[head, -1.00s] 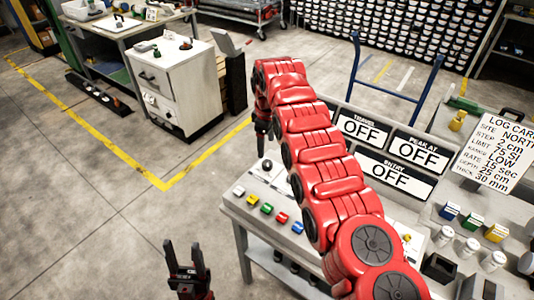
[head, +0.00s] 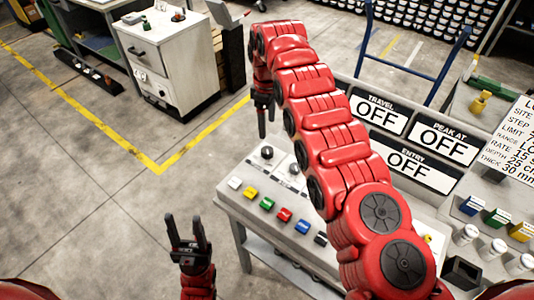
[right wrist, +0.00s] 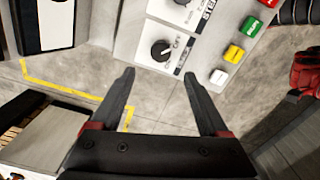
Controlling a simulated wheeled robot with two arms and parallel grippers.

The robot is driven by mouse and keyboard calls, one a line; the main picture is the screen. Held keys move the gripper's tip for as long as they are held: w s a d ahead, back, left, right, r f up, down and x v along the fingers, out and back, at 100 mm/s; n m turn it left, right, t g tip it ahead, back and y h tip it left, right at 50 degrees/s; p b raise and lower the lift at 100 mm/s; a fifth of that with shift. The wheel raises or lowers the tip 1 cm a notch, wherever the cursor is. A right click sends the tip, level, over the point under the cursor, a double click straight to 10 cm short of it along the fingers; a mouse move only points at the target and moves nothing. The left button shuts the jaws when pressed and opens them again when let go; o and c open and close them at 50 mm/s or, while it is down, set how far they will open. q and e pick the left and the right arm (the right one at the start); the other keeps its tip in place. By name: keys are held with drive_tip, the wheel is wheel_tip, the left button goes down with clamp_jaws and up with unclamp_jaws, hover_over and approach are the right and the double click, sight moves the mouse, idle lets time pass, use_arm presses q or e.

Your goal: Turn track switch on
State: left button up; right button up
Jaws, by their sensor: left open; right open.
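The control panel (head: 322,262) has a black rotary knob (head: 267,152) at its far left corner, with a second knob (head: 294,168) beside it. In the right wrist view the corner knob (right wrist: 161,50) sits on a white plate with an OFF mark; I cannot read a track label. My right gripper (head: 264,118) is open and empty, pointing down just beyond the corner knob. In the right wrist view its fingertips (right wrist: 159,80) are apart below the knob, with floor between them. My left gripper (head: 188,232) is open and empty, left of the panel.
White, yellow, green, red and blue buttons (head: 267,203) line the panel's near edge. Three OFF signs (head: 376,114) stand behind it. My right arm hides part of the panel. A white cabinet (head: 178,62) stands behind left; floor (head: 80,210) on the left is clear.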

drive_tip(key=p, duration=0.2)
hover_over(267, 150)
wheel_tip(267, 150, down, 6)
drive_tip(key=shift+f, duration=0.1)
wheel_tip(267, 150, down, 4)
drive_tip(key=shift+w+f+b, duration=0.1)
drive_tip(key=shift+b, duration=0.55)
clamp_jaws()
